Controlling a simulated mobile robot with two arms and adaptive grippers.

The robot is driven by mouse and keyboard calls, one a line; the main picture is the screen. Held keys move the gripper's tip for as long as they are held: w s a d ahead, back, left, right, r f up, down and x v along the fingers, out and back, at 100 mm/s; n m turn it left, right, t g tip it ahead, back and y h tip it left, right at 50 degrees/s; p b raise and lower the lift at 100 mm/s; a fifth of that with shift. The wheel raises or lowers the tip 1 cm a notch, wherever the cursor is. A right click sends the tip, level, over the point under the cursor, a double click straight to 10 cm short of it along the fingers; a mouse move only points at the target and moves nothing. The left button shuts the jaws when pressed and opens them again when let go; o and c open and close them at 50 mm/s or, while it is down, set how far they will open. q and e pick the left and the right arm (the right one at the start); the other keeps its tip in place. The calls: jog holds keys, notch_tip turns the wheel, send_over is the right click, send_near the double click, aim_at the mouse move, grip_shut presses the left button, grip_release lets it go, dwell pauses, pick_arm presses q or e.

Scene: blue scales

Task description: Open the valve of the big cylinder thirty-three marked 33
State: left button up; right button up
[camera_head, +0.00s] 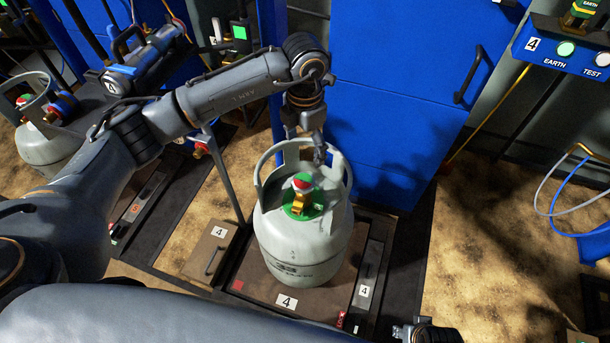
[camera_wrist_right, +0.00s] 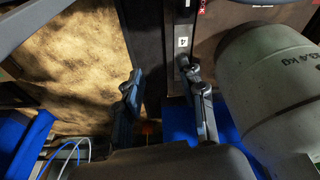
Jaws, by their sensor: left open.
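The big grey cylinder (camera_head: 300,245) stands upright on a scale platform (camera_head: 250,284) labelled 4. Its front marking looks like 33 but is blurred. My right gripper (camera_wrist_right: 168,88) is open and empty, beside the cylinder (camera_wrist_right: 275,85) in the right wrist view. Part of it shows at the bottom of the head view (camera_head: 425,333).
A blue cabinet (camera_head: 400,90) stands close behind the cylinder. Another grey cylinder (camera_head: 45,145) stands at the left. A blue EARTH/TEST box (camera_head: 560,45) hangs at the upper right. Loose hoses (camera_head: 545,195) hang at the right. The floor (camera_head: 490,240) right of the scale is clear.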

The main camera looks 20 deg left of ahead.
aim_at(303, 179)
pick_arm(q)
notch_tip(303, 179, down, 11)
jog(key=shift+f+b, duration=0.1)
jog(key=shift+b, duration=0.6)
jog(key=shift+f, duration=0.45)
pick_arm(e)
jog(key=r, duration=0.3)
jog(key=w+r, duration=0.1)
jog(key=r, duration=0.1)
jog(key=shift+r, duration=0.3)
pick_arm(q)
jog(key=c, duration=1.2)
jog(key=shift+o, duration=0.2)
jog(key=n+p, duration=0.2)
jog(key=n, duration=0.3)
jog(key=shift+a+r, duration=0.1)
jog(key=shift+r, duration=0.05)
jog(key=n+p, duration=0.2)
jog(key=n, duration=0.2)
jog(key=shift+a+n, duration=0.1)
jog(key=shift+n, duration=0.3)
jog(key=shift+n+p, duration=0.45)
jog(key=shift+n, duration=0.15)
pick_arm(e)
jog(key=s+f, duration=0.3)
jog(key=f, duration=0.4)
jog(key=s+f, duration=0.4)
jog(key=f, duration=0.4)
jog(key=shift+d+g, duration=0.3)
jog(key=shift+d, duration=0.15)
